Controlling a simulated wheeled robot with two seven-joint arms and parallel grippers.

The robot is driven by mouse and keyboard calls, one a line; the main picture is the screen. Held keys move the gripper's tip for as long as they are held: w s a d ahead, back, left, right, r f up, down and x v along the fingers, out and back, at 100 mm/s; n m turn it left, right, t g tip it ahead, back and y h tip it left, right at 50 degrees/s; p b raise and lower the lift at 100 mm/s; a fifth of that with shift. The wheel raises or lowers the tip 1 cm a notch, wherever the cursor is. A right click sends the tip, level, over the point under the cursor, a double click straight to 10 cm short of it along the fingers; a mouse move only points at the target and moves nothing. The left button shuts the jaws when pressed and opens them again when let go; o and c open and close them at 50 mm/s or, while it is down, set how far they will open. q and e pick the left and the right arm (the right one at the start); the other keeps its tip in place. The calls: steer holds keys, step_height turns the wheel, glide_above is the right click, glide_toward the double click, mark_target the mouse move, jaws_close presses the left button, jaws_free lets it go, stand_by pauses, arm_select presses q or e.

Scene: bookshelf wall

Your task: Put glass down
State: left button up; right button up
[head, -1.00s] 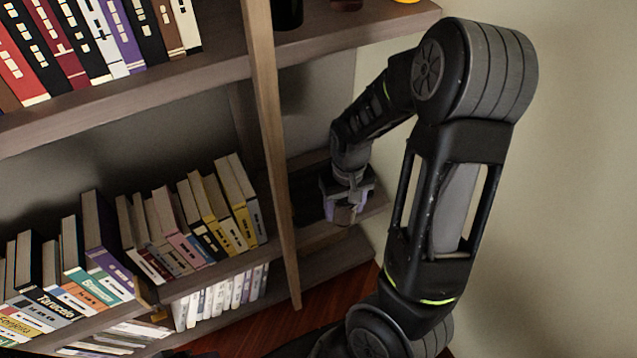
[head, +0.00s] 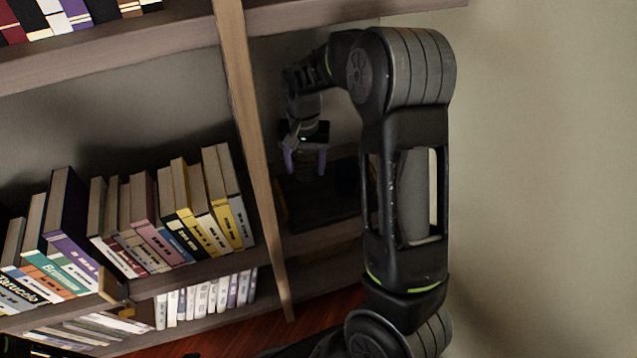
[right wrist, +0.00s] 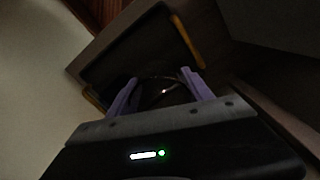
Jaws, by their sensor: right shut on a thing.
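My right gripper (head: 305,160) is inside the right-hand bay of the bookshelf, with its purple fingers pointing down. It is shut on a dark glass (head: 308,170), of which only a small part shows between the fingers. In the right wrist view the same gripper (right wrist: 160,88) has the glass (right wrist: 163,91) between its two fingertips, with a faint rim and a glint. Below is a dark tray (right wrist: 115,62) with yellow handles, on the shelf. The glass appears above the tray; I cannot tell whether they touch. My left gripper is not in view.
A wooden upright (head: 250,150) stands close left of my right gripper. Books (head: 180,215) fill the bay beyond it. An upper shelf board (head: 330,18) runs above my arm. A bare wall (head: 540,180) is at right.

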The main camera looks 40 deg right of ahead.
mark_target(306, 179)
step_height(306, 179, down, 5)
steer(key=shift+f+b, duration=0.2)
steer(key=shift+b, duration=0.3)
steer(key=shift+f+b, duration=0.45)
steer(key=shift+f, duration=1.4)
steer(key=shift+f, duration=0.2)
steer(key=o, duration=1.6)
steer(key=shift+c, duration=0.2)
steer(key=shift+r, duration=0.1)
step_height(306, 179, up, 8)
steer(key=shift+f+p, duration=0.15)
steer(key=shift+p, duration=0.75)
